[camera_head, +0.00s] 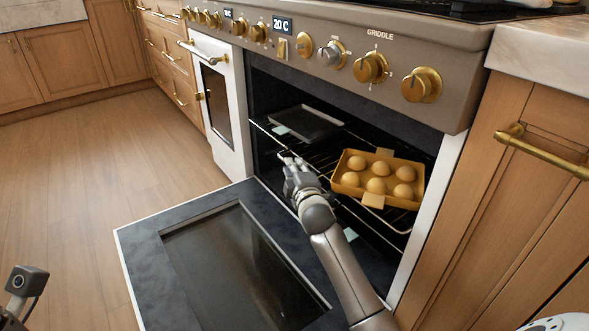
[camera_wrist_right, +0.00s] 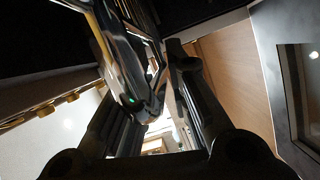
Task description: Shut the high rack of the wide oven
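The wide oven (camera_head: 340,62) has its door (camera_head: 135,245) folded down flat. Its high wire rack (camera_head: 401,231) extends partway out of the cavity and carries a yellow tray of eggs (camera_head: 349,179) and a dark flat pan (camera_head: 306,123). My right gripper (camera_head: 289,164) is at the rack's front edge, left of the egg tray. In the wrist view its fingers (camera_wrist_right: 150,100) are apart, with a shiny metal bar between them; whether they touch it is unclear. A piece of my left arm shows at the lower left; its fingers cannot be made out.
The open door lies below my right forearm. A lower rack (camera_head: 372,238) is partly visible under the high one. A wooden cabinet with a brass handle (camera_head: 540,150) stands close on the right. The wooden floor (camera_head: 90,180) at left is clear.

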